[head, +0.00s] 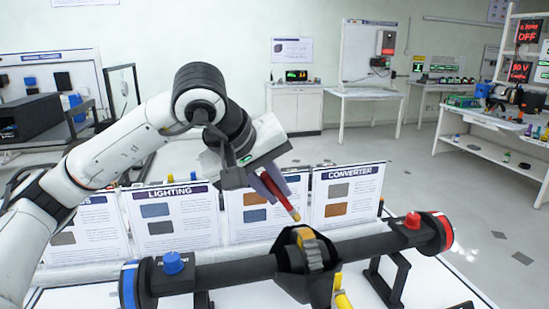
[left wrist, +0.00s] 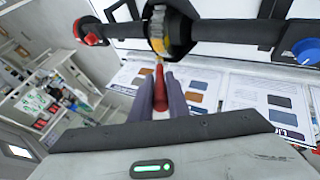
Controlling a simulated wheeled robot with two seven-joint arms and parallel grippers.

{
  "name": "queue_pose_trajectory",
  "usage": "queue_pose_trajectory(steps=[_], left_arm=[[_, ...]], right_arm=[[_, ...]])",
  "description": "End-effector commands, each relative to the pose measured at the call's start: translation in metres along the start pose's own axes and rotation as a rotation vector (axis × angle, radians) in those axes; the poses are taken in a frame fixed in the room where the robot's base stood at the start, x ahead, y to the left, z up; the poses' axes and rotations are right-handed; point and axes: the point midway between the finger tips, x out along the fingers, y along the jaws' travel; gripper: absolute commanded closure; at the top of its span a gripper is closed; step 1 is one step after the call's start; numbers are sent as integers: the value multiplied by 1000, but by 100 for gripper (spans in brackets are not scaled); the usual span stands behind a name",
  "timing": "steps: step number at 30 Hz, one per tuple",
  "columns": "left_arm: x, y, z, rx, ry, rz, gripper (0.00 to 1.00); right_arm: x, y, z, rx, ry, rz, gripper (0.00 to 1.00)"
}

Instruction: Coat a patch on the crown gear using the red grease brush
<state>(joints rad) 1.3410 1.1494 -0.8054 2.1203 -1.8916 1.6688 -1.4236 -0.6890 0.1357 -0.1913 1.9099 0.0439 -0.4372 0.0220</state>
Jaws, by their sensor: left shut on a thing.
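My left gripper (head: 272,184) is shut on the red grease brush (head: 284,198). The brush slants down to the right, with its pale tip towards the axle housing. The crown gear (head: 314,256) is grey, with a yellow-orange part (head: 303,235) at its top. It sits in the open black housing in the middle of the axle. The brush tip is just above and left of the gear, apart from it in the head view. In the left wrist view, the brush (left wrist: 161,88) points at the gear (left wrist: 158,28), its tip close to the yellow part. My right gripper is not in view.
The black axle (head: 235,271) lies across the white table, with a blue cap (head: 172,263) at left and a red cap (head: 412,220) at right. Labelled panels (head: 170,217) stand behind it. A yellow piece (head: 342,299) shows below the housing.

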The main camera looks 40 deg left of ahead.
Motion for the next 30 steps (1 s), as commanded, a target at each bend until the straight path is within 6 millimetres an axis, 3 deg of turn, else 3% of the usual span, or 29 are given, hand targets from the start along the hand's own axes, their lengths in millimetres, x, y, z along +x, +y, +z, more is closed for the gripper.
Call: queue_pose_trajectory(steps=[13, 30], left_arm=[[-36, 18, -19, -7, 6, 1, 100], [-39, 19, -21, -8, 6, -1, 100]], right_arm=[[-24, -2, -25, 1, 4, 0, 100], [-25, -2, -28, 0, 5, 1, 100]])
